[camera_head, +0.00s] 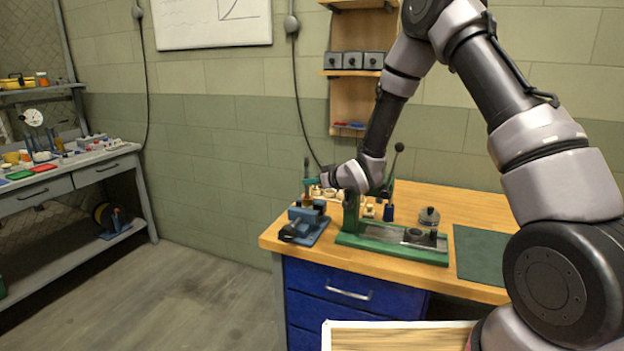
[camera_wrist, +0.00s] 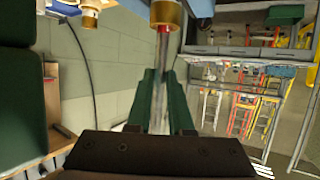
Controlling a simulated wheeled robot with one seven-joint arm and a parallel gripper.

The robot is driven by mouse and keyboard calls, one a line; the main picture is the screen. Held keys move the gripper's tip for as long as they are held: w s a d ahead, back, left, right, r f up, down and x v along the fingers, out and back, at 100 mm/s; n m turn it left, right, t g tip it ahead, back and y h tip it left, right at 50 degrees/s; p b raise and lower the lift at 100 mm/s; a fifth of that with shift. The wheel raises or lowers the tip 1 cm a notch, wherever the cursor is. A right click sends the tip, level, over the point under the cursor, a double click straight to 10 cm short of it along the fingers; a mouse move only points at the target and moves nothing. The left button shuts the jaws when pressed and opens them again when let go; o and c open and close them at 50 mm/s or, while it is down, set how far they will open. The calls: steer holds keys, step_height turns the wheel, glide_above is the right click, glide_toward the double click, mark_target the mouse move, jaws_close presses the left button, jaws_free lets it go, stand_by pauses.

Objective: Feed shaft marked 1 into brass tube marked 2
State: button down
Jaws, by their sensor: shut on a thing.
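My gripper (camera_wrist: 161,75) is shut on a slim shaft (camera_wrist: 163,55) between its green fingers. In the head view, my gripper (camera_head: 313,184) is above the blue vise (camera_head: 306,226) at the bench's left end, and the shaft (camera_head: 307,166) stands about upright in it. In the wrist view, the shaft's far end, with a red patch, lines up with the brass tube (camera_wrist: 176,16) at the top, beside blue vise parts (camera_wrist: 202,8). The end meets or overlaps the tube's edge; I cannot tell whether it is inside. The marks 1 and 2 are unreadable.
A green press (camera_head: 388,245) with a lever stands right of the vise, close to my wrist. Small pale parts (camera_head: 329,193) stand behind the vise. A dark green mat (camera_head: 480,252) lies on the bench at right. The floor at left is clear.

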steer(key=c, duration=0.7)
jaws_free()
steer(key=shift+c, duration=0.2)
steer(key=v, duration=1)
steer(key=shift+s+d, duration=0.25)
steer(key=shift+s, duration=0.1)
